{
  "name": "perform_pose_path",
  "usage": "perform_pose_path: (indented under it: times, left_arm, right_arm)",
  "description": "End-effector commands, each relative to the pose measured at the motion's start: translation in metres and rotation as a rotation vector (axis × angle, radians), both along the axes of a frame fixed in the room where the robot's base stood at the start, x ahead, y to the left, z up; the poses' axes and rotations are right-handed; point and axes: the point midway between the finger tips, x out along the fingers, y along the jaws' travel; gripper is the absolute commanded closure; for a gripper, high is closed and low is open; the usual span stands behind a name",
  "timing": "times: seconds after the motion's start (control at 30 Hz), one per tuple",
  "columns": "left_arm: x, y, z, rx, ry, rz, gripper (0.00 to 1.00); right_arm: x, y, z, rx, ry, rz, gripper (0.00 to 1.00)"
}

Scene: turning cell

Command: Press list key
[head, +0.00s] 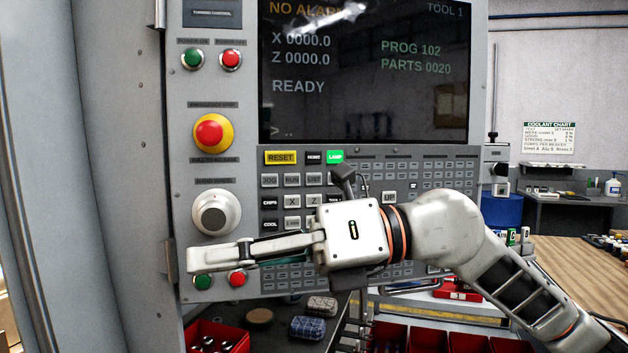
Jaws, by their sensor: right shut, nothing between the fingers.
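The list key (314,180) is a small grey key on the control panel, at the right end of the row with the JOG key (269,181) and the RUN key (291,180). It is uncovered, just above my right gripper's body. My right gripper (192,259) is shut and empty, with its fingers pointing left across the lower panel. Its tips are near the panel's left edge, below the hand wheel (216,212) and well left of and below the list key. The gripper and wrist hide part of the lower keys. My left gripper is not in view.
The screen (365,75) reads READY and NO ALARM. The red emergency stop (209,132) is above the hand wheel. Green (202,281) and red (238,278) buttons sit just under the fingers. Red bins (475,340) and a wooden bench (570,262) are lower right.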

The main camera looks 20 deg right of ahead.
Motion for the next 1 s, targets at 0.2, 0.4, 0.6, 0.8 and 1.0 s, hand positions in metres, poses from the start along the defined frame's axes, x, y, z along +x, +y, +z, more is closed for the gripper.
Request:
perform_pose_path:
  times: [0.2,0.4,0.6,0.8,1.0]
  left_arm:
    - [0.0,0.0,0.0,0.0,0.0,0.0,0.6]
    - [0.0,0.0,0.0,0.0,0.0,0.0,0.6]
    - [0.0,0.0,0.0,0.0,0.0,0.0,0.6]
    - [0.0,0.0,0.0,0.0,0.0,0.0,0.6]
    - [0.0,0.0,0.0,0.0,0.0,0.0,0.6]
  right_arm:
    - [0.037,-0.041,0.002,-0.263,-0.066,-0.212,1.0]
    - [0.067,-0.098,0.022,-0.423,-0.079,-0.459,1.0]
    - [0.08,-0.146,0.045,-0.488,-0.064,-0.648,1.0]
    - [0.082,-0.164,0.053,-0.503,-0.05,-0.719,1.0]
    - [0.082,-0.164,0.053,-0.504,-0.049,-0.723,1.0]
